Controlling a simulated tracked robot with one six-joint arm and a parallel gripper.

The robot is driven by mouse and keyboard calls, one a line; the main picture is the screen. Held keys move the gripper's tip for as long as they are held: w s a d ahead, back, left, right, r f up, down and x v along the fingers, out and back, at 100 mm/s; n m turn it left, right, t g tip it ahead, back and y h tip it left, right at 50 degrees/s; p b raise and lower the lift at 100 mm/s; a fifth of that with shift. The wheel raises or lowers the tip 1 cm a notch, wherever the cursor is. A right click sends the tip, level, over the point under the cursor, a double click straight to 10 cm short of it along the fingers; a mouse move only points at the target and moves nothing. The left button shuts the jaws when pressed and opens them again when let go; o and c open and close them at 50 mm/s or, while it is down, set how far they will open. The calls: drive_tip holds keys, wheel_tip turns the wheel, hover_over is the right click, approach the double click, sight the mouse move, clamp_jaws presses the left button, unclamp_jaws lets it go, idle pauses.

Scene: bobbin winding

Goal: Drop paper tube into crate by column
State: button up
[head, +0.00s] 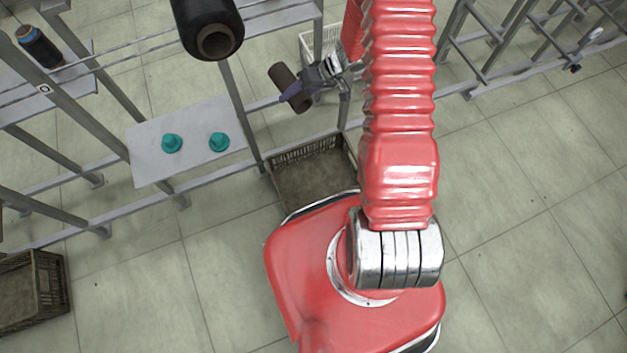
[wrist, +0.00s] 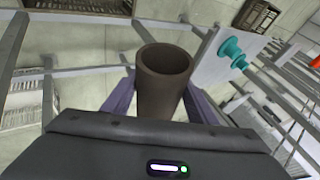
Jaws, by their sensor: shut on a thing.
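The brown paper tube (head: 284,78) is in my gripper (head: 296,91), tilted and clear of the frame rails. In the wrist view the tube (wrist: 163,85) stands between the two purple-grey fingers, its open end facing the camera. An olive slatted crate (head: 312,172) sits on the floor below the tube, beside a metal upright and against my red base, which hides part of its near side. It looks empty. The gripper is above and behind this crate, apart from it.
A white crate (head: 312,45) stands behind the gripper, and another olive crate (head: 35,290) lies at lower left. Two teal cones (head: 172,144) stand on a pale shelf (head: 145,170). A dark bobbin (head: 208,25) hangs near the top. Metal rails cross the left side.

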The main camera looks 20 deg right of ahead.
drive_tip(key=s+d+f, duration=0.2)
drive_tip(key=s+f, duration=0.1)
drive_tip(key=f, duration=0.9)
drive_tip(key=s+d+f+m, duration=0.1)
drive_tip(key=s+d+f, duration=0.1)
drive_tip(key=f, duration=1)
drive_tip(key=s+d+f+t+h, duration=0.1)
drive_tip(key=s+f, duration=0.3)
drive_tip(key=f, duration=0.9)
drive_tip(key=shift+s+d+m, duration=0.25)
drive_tip(key=shift+d+m, duration=0.15)
drive_tip(key=shift+d, duration=0.3)
drive_tip(key=shift+f, duration=0.15)
drive_tip(key=shift+f, duration=2.85)
